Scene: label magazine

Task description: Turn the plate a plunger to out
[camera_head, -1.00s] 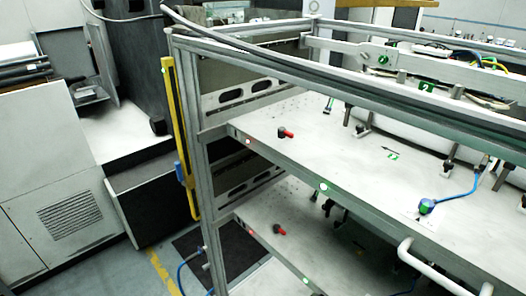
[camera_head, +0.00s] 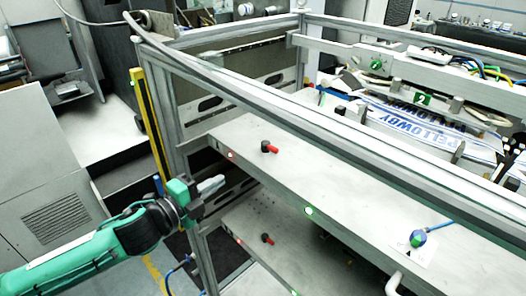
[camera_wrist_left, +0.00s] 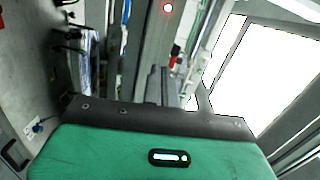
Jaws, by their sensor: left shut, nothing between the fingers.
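Two small plungers with black bodies and red handles show in the head view. One plunger (camera_head: 268,147) is on the upper pale plate (camera_head: 330,190), its red end pointing right. The other plunger (camera_head: 267,238) is on the lower plate (camera_head: 245,215). I see no lettering that tells which is plate a. My left gripper (camera_head: 212,186) is shut and empty, below and left of the upper plunger, beside the frame post and touching neither plunger. In the left wrist view, the closed fingers (camera_wrist_left: 155,86) point toward a small red part (camera_wrist_left: 176,62). My right gripper is out of view.
A grey metal frame rail (camera_head: 300,120) crosses above the upper plate. A blue-and-green knob (camera_head: 418,238) with a blue cable sits on a white card. A white curved handle (camera_head: 394,283) is at the front. Blue-printed labels (camera_head: 420,118) lie behind the rail.

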